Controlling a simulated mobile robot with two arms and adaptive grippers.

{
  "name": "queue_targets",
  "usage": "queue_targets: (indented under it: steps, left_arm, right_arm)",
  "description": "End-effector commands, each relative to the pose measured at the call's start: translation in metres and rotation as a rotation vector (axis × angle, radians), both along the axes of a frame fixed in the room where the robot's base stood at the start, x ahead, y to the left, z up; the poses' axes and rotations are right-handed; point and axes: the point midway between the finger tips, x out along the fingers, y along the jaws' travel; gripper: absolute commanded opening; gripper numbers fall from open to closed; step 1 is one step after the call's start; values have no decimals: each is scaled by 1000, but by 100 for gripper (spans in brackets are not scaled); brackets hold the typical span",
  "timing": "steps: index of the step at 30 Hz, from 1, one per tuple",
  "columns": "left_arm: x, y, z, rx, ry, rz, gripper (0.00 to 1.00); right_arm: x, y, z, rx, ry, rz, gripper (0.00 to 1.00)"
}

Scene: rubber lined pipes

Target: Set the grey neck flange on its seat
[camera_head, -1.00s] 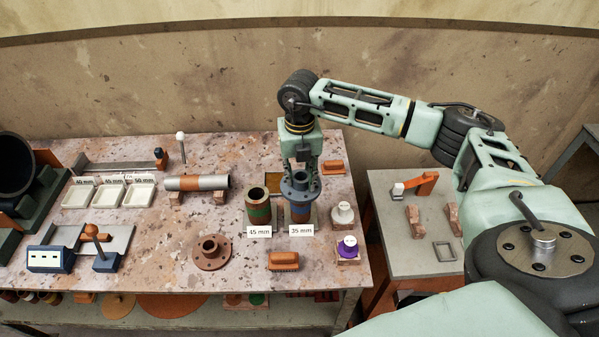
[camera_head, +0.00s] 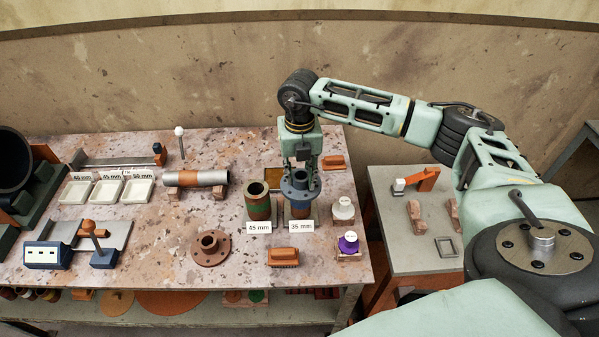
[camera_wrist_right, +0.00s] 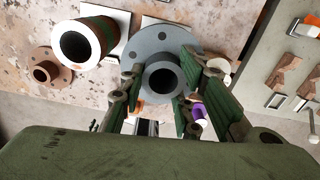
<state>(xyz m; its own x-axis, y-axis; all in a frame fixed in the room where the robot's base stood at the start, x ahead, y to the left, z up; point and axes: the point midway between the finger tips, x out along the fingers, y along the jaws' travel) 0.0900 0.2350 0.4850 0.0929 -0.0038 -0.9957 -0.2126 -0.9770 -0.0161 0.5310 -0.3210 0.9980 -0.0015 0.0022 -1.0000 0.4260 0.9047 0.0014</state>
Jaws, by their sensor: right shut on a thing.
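The grey neck flange (camera_head: 300,186) is a blue-grey disc with bolt holes and a raised neck. It is over the top of the upright pipe (camera_head: 299,211) behind the "35 mm" label. My right gripper (camera_head: 304,166) is above it, shut on its neck. In the right wrist view the flange (camera_wrist_right: 146,68) has its neck between the green finger pads (camera_wrist_right: 180,98). The flange covers the pipe's top, so I cannot tell whether it touches. My left gripper is not in view.
A green and brown pipe (camera_head: 258,205) stands close on the left behind the "45 mm" label. A brown flange (camera_head: 211,247) and an orange brush (camera_head: 283,257) lie in front. White (camera_head: 343,209) and purple (camera_head: 348,242) parts stand on the right.

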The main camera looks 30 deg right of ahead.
Motion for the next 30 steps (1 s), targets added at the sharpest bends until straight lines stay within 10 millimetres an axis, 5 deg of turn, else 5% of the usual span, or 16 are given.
queue_targets:
  steps: [7, 8, 15, 25, 30]
  left_arm:
    - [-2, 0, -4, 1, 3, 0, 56]
    - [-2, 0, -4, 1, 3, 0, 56]
    - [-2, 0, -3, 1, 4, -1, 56]
    - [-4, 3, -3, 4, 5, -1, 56]
    - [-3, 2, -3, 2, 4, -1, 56]
  right_arm:
    - [1, 0, -3, 1, -3, 0, 0]
    - [1, 0, -3, 1, -3, 0, 31]
    - [0, 0, -3, 0, -1, 0, 52]
    - [0, 0, -2, 0, 1, 0, 52]
    - [1, 0, 18, 1, -4, 0, 52]
